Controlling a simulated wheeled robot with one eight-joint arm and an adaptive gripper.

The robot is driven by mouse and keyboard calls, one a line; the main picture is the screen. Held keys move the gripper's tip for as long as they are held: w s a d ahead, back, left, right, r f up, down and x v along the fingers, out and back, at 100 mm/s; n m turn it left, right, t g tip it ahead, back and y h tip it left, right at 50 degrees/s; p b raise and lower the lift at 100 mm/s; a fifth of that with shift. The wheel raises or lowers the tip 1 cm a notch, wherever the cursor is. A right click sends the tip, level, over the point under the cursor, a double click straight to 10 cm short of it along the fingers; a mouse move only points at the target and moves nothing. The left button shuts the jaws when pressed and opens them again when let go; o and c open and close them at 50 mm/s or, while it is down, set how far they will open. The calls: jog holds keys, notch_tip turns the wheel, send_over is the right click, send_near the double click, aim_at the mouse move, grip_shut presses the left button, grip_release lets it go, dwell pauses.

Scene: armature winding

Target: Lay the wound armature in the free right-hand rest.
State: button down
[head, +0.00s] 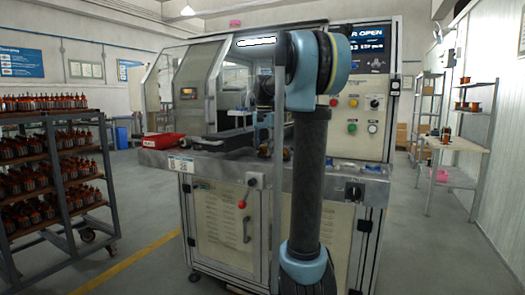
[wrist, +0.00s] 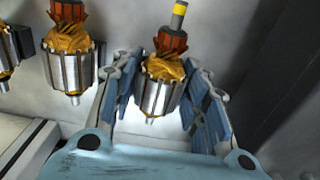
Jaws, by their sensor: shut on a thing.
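In the wrist view my gripper (wrist: 163,85) has its two blue-padded fingers on either side of a wound armature (wrist: 160,97) and is shut on it. This armature has a slotted steel core, orange-yellow windings, a red-brown commutator and a shaft with a yellow band at the top. A second armature (wrist: 73,72) is just to the left, apart from my left finger. Part of a third armature (wrist: 5,55) shows at the left edge. I cannot make out the right-hand rest or whether the held armature touches it. In the head view my arm hides the gripper.
The winding machine (head: 225,195) stands ahead, with a red tray (head: 162,141) on its front ledge. In the wrist view a dark block (wrist: 101,52) lies between the held armature and its neighbour.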

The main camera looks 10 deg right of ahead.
jog(key=shift+s+f, duration=0.25)
jog(key=shift+f, duration=0.25)
dwell(0.4)
jog(key=c, duration=1.2)
grip_release()
jog(key=o, duration=0.5)
jog(key=shift+w+f, duration=0.25)
jog(key=shift+w, duration=0.2)
jog(key=shift+s+r, duration=0.15)
jog(key=shift+r, duration=0.05)
notch_tip(320, 180, up, 12)
jog(key=shift+f, duration=0.15)
